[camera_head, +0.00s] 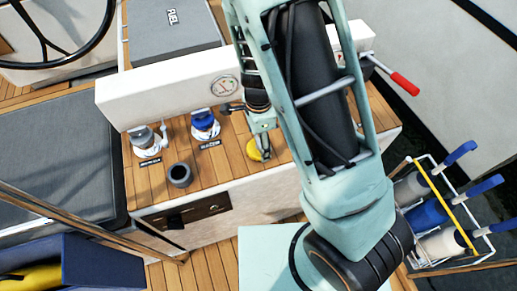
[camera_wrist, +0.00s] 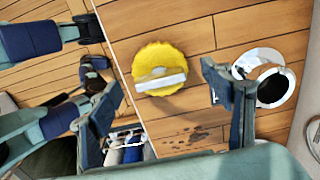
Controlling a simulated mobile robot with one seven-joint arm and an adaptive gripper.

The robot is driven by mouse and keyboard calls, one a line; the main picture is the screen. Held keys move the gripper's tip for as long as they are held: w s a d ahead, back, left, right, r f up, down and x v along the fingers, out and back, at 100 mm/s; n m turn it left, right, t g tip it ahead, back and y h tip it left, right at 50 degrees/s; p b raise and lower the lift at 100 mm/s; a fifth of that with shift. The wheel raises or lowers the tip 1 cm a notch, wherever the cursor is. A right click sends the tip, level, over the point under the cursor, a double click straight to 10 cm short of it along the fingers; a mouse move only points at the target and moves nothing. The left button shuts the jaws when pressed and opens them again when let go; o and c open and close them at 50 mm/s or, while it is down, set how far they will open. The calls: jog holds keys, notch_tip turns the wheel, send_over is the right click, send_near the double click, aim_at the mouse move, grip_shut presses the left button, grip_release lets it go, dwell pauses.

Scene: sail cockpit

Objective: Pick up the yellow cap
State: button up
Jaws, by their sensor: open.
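The yellow cap (camera_head: 254,152) sits on the wooden deck top near its front edge, partly hidden behind my gripper in the head view. In the wrist view the yellow cap (camera_wrist: 150,58) is round with a scalloped rim and a pale raised bar across its middle. My gripper (camera_wrist: 163,95) is open, with one finger to the left of the cap and one to its right. The jaws are empty. In the head view my gripper (camera_head: 264,143) is right over the cap. I cannot tell the exact height left between fingertips and deck.
A white ring with a dark opening (camera_wrist: 271,88) lies right of the cap. A blue-topped fitting (camera_head: 205,123), a grey-topped fitting (camera_head: 146,141) and a dark cup (camera_head: 180,175) stand left. A white upright panel (camera_head: 165,90) with a gauge runs behind.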

notch_tip(320, 180, down, 2)
jog(key=shift+f, duration=0.1)
jog(key=c, duration=1.4)
